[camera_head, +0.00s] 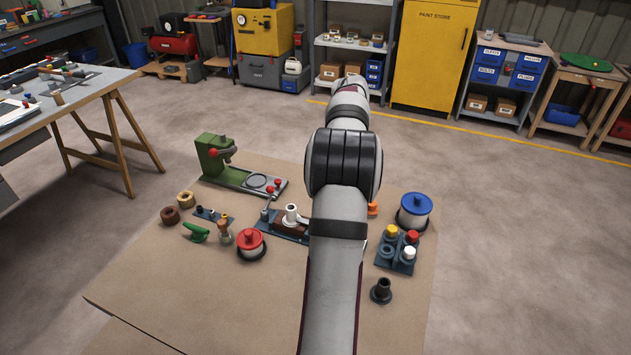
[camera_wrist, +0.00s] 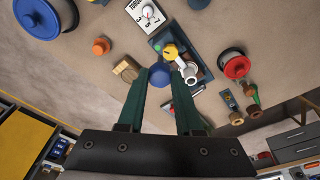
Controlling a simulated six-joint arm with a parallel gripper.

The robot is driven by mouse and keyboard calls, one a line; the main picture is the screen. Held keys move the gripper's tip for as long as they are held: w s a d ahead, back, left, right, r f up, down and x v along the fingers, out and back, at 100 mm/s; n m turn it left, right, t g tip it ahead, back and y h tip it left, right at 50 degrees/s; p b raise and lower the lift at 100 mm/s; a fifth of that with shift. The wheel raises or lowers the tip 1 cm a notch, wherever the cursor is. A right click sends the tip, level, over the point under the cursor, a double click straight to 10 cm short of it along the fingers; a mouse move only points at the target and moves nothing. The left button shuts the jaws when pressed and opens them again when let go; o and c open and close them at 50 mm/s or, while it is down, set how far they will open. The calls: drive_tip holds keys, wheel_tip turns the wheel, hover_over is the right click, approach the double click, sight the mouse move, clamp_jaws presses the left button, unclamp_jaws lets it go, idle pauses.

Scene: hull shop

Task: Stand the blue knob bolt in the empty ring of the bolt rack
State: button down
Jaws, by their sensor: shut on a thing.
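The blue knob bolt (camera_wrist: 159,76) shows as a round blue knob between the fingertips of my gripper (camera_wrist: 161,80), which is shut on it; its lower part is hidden. In the head view my arm hides the gripper and the bolt. The blue-grey bolt rack (camera_head: 385,263) stands right of my arm there. It has several rings, holding bolts with yellow (camera_head: 391,231), red (camera_head: 412,237) and white (camera_head: 409,252) knobs; its near-left ring looks empty. I cannot make out the rack in the wrist view.
A blue-lidded spool (camera_head: 414,212) stands behind the rack and a dark flanged piece (camera_head: 381,291) in front. A clamp fixture with a white cylinder (camera_head: 291,216), a red-lidded spool (camera_head: 250,246) and a green press (camera_head: 215,157) lie left of my arm. The mat's front is clear.

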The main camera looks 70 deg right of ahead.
drive_tip(key=s+f, duration=0.3)
drive_tip(key=s, duration=0.4)
drive_tip(key=s+f, duration=0.4)
drive_tip(key=s, duration=0.3)
drive_tip(key=shift+s+a+f, duration=0.1)
drive_tip(key=shift+a+f, duration=0.05)
drive_tip(key=shift+f, duration=0.85)
drive_tip(key=shift+s+a+f, duration=0.1)
drive_tip(key=shift+a+f, duration=0.1)
drive_tip(key=shift+f, duration=0.85)
drive_tip(key=shift+s+a+f, duration=0.1)
drive_tip(key=shift+a+f, duration=0.05)
drive_tip(key=shift+f, duration=0.85)
drive_tip(key=shift+f, duration=0.6)
drive_tip(key=c, duration=0.9)
unclamp_jaws()
drive_tip(key=shift+o, duration=0.2)
wheel_tip(320, 180, up, 11)
drive_tip(key=s+a, duration=0.1)
